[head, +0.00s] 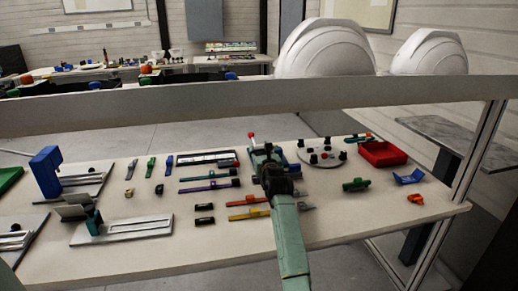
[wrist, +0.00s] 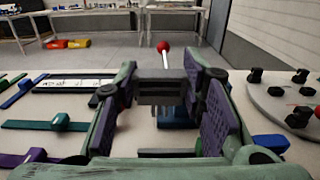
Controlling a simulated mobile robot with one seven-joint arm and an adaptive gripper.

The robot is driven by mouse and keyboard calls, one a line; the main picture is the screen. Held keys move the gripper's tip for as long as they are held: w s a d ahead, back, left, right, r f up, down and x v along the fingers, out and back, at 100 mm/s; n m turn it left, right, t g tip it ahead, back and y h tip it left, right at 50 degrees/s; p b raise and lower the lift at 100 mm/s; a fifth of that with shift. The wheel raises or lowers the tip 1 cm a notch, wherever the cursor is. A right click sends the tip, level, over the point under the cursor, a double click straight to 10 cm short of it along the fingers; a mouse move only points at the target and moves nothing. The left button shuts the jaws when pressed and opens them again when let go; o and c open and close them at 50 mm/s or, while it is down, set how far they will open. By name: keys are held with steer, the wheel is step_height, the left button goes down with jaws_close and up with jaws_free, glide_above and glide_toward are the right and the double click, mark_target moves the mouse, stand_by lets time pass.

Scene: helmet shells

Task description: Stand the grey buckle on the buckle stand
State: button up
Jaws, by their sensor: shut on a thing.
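My gripper (head: 264,152) is over the middle of the white table in the head view. In the wrist view its purple-padded fingers (wrist: 163,90) are closed on the grey buckle (wrist: 160,88), a dark grey block spanning between them. The buckle is hidden behind my gripper in the head view. Just beyond it stands a thin pale rod with a red ball (wrist: 163,47), also visible in the head view (head: 251,134). A bluish piece (wrist: 177,116) shows below the buckle. I cannot tell which part is the buckle stand, or whether the buckle touches anything.
Several straps lie left of my gripper, including a purple strap (head: 205,187). A round grey disc (head: 333,158) with black knobs and a red tray (head: 382,153) are to the right. Slotted metal plates (head: 140,228) occupy the left. White helmets (head: 325,48) rest on the raised shelf behind.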

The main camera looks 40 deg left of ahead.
steer(key=shift+s+d, duration=0.2)
steer(key=shift+f, duration=0.15)
steer(key=shift+f+b, duration=1)
steer(key=shift+f, duration=1.6)
steer(key=shift+p, duration=1.05)
steer(key=shift+f+b, duration=0.3)
steer(key=shift+f, duration=0.8)
steer(key=shift+f, duration=0.2)
